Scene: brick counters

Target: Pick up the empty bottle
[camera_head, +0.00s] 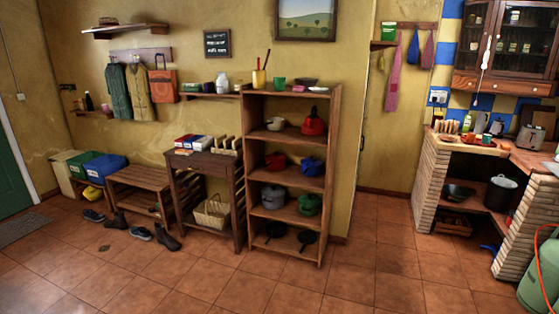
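I see no thing that I can name for certain as the empty bottle. A small dark upright shape like a bottle (89,102) stands on a little wall shelf at the far left; it is too small to tell whether it is empty. Several small items stand on the brick counter (476,146) at the right, and I cannot tell whether a bottle is among them. My gripper is not in view.
A wooden shelf unit (333,165) with pots stands in the middle. A small table (178,161) and a bench (143,177) line the left wall, with shoes on the floor. A green gas cylinder (548,268) stands at the right. The tiled floor (385,270) in front is clear.

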